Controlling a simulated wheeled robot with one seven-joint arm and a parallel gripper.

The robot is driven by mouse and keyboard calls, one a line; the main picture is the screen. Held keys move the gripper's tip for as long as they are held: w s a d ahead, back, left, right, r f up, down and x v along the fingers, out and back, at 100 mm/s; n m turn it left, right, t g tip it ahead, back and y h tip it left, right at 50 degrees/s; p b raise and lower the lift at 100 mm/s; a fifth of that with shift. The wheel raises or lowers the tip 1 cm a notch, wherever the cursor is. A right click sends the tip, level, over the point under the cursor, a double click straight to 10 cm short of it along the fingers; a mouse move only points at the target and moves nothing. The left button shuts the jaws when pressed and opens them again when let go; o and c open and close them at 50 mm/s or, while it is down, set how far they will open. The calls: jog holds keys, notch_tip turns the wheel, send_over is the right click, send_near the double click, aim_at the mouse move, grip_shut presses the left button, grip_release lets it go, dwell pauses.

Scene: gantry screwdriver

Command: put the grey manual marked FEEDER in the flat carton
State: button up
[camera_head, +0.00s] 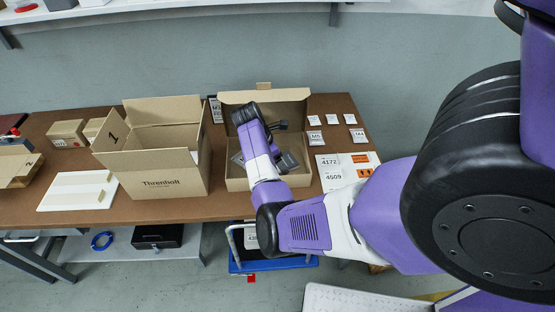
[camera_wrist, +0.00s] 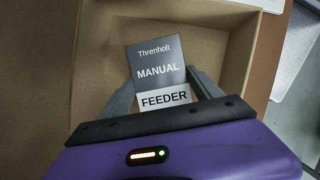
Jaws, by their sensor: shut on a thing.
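The grey manual (camera_wrist: 157,65) shows in the wrist view, with "Threnholt MANUAL" on dark grey and "FEEDER" on a white band. My gripper (camera_wrist: 160,85) is shut on it, one dark finger at each side. The manual is over the inside of the flat carton, whose brown walls (camera_wrist: 240,22) surround it in that view. I cannot tell whether it touches the carton floor. In the head view the flat carton (camera_head: 237,184) stands on the table with its lid up, and my arm hides much of its inside and the manual.
A taller open carton (camera_head: 170,187) marked Threnholt stands just left of the flat carton. Several small white packets (camera_head: 331,119) and a labelled sheet (camera_head: 340,178) lie to the right. A white board (camera_head: 75,192) lies at the left on the brown table (camera_head: 230,208).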

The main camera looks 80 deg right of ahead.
jog(key=shift+w+d+f, duration=0.1)
jog(key=o, duration=1.5)
jog(key=shift+c, duration=0.2)
